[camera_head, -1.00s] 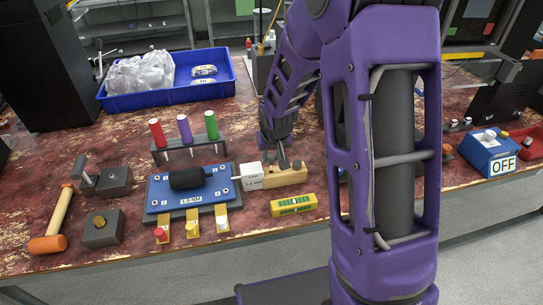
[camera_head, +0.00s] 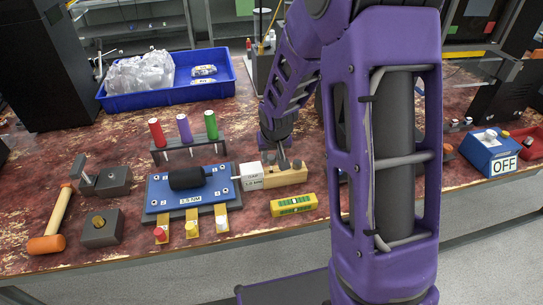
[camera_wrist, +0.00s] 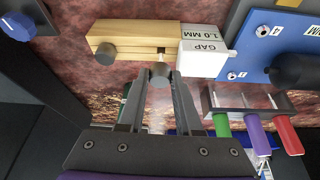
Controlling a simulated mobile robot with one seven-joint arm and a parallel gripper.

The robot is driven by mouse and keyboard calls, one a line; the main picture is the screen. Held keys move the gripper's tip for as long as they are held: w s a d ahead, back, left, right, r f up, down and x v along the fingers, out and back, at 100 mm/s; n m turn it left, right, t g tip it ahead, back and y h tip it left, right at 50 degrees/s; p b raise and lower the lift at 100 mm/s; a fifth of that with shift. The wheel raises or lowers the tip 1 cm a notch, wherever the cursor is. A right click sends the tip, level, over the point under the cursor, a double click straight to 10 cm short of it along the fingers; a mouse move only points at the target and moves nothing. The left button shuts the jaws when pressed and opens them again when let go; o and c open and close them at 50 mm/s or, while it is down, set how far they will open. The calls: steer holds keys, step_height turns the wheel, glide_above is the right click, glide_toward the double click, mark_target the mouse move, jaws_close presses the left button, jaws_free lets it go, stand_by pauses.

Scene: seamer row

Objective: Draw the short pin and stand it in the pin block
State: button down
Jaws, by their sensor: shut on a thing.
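A tan wooden block (camera_head: 286,178) lies on the bench beside a white box lettered GAP 1.0 MM; the block also shows in the wrist view (camera_wrist: 135,35). My gripper (camera_wrist: 160,80) is shut on a dark grey pin's round head (camera_wrist: 160,71) at the block's edge near the white box. The pin's lower part is mostly hidden, so I cannot tell how deep it sits in the block. A second dark round head (camera_wrist: 105,54) stands at the block's other end. In the head view my gripper (camera_head: 283,164) is just above the block.
The white GAP box (camera_head: 250,176) adjoins a blue plate (camera_head: 160,190) with a black roller. A yellow level (camera_head: 293,205) lies in front. A rack with red, purple and green handles (camera_head: 187,143) stands behind. Dark blocks (camera_head: 101,228) and a mallet (camera_head: 50,240) are at left.

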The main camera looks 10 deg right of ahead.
mark_target(270, 163)
steer(key=shift+f+b, duration=1.05)
steer(key=shift+f, duration=0.8)
steer(key=c, duration=0.5)
jaws_free()
steer(key=shift+a+r, duration=0.1)
steer(key=shift+a, duration=0.15)
steer(key=shift+r, duration=0.1)
steer(key=shift+r, duration=0.35)
steer(key=p+v, duration=0.1)
steer(key=v, duration=0.4)
steer(key=p+v, duration=0.1)
steer(key=v, duration=0.5)
steer(key=p+v, duration=0.2)
steer(key=v, duration=0.3)
steer(key=shift+s+d+r, duration=0.2)
steer(key=shift+d, duration=0.2)
steer(key=shift+r, duration=0.1)
